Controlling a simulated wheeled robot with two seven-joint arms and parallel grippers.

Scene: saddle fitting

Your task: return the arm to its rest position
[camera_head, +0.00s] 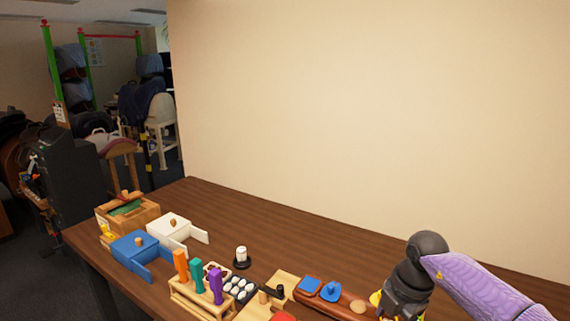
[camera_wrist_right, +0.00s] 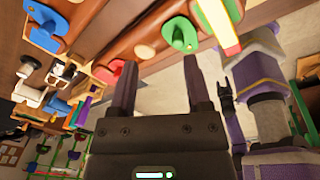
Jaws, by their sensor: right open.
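In the head view my right arm comes in from the right, with its black wrist (camera_head: 410,280) over the front right of the table; its fingertips are not clear there. In the right wrist view my right gripper (camera_wrist_right: 160,65) is open, its two fingers apart with nothing between them. Beyond them is a brown board with a green knobbed piece (camera_wrist_right: 180,33) and a red piece (camera_wrist_right: 115,72). A dark gripper shape (camera_wrist_right: 228,90) on a purple arm at the right seems to be my left one; its jaws are too small to read.
The brown table (camera_head: 300,240) holds a blue box (camera_head: 135,250), a white box (camera_head: 170,228), a wooden box (camera_head: 130,212), a rack with orange, teal and purple handles (camera_head: 198,285), and a brown board with blue pieces (camera_head: 330,292). The table's back strip is clear before the wall.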

